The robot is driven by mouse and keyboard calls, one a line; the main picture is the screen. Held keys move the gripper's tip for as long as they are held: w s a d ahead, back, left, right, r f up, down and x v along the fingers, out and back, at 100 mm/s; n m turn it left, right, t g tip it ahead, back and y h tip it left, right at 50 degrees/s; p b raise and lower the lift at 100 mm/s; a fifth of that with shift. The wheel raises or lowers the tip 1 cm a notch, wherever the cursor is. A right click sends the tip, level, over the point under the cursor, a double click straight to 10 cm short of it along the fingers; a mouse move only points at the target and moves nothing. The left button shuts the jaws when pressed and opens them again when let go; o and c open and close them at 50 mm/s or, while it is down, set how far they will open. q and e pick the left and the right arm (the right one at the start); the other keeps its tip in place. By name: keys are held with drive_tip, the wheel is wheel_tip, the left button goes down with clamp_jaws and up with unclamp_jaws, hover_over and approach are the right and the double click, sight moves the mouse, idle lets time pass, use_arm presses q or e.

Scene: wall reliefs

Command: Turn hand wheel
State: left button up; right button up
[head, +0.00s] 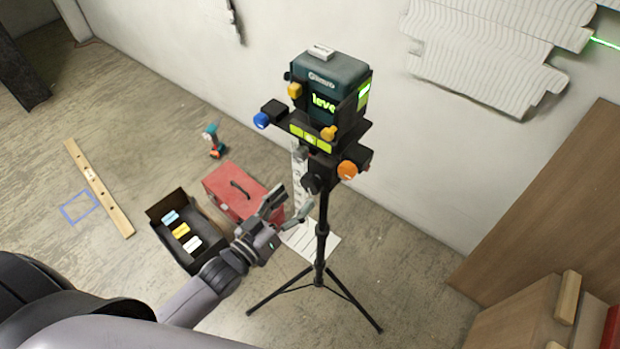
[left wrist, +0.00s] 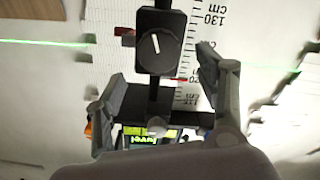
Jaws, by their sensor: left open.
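A laser level (head: 330,88) stands on a black tripod (head: 322,235). A dark round knob (head: 312,184), likely the hand wheel, sits below the level on the tripod's upper part. In the left wrist view a black hand wheel (left wrist: 154,52) with a white mark faces the camera, on a black block around the pole. My left gripper (head: 294,202) is open, just left of and below the knob. In the left wrist view its fingers (left wrist: 160,76) are spread, with the wheel beyond them and nothing between them. My right gripper is not in view.
Blue (head: 261,121), yellow (head: 295,90) and orange (head: 348,170) knobs stick out around the level. A measuring scale (left wrist: 207,20) stands behind the pole. A red toolbox (head: 228,181) and dark box (head: 158,211) are on the floor. Wooden boards (head: 550,210) lean at right.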

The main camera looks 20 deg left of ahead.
sight(308, 185)
use_arm(q)
drive_tip(key=p+x, duration=0.1)
drive_tip(key=x, duration=0.5)
drive_tip(key=shift+w+d, duration=0.1)
drive_tip(key=shift+w, duration=0.3)
drive_tip(key=shift+c, duration=0.5)
drive_tip(key=c, duration=1)
drive_tip(key=shift+m, duration=0.3)
